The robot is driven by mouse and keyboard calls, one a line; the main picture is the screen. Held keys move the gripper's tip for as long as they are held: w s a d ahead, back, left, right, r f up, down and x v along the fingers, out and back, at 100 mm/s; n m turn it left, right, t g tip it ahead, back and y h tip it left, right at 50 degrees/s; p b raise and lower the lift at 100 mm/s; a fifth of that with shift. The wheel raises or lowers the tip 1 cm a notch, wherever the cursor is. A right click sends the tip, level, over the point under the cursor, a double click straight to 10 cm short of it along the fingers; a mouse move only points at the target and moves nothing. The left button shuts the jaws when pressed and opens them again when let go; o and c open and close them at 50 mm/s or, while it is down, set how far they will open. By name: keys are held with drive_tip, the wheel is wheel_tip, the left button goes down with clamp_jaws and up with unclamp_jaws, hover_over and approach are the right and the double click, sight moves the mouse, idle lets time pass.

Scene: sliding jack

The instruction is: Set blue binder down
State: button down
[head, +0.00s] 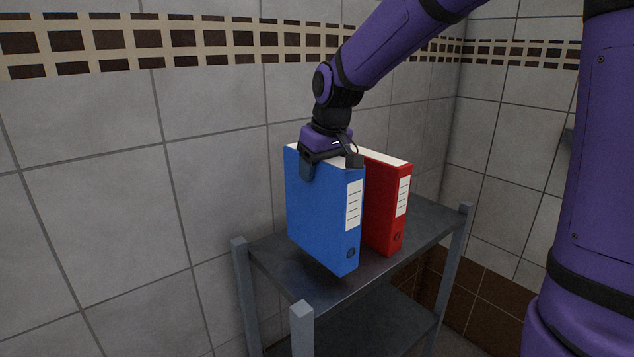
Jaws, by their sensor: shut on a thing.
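The blue binder (322,218) is upright at the top of the grey shelf unit (276,262), with its white label and finger hole facing front right. My gripper (330,166) is above it, with its fingers down over the binder's top edge, one on each side, shut on it. The binder's lower edge is close to the shelf top; I cannot tell for sure whether it touches. The red binder (384,207) stands upright just right of and behind the blue one. Part of the red binder is hidden by the blue binder and my gripper.
The shelf unit has raised corner posts (302,312) and a lower shelf (385,322). Bare shelf top shows left of the blue binder and at the right end. A tiled wall (90,190) stands close behind the unit.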

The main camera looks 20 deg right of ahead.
drive_tip(key=shift+x, duration=1.8)
drive_tip(key=shift+d+f, duration=0.1)
drive_tip(key=shift+f, duration=0.1)
drive_tip(key=shift+c, duration=1.4)
unclamp_jaws()
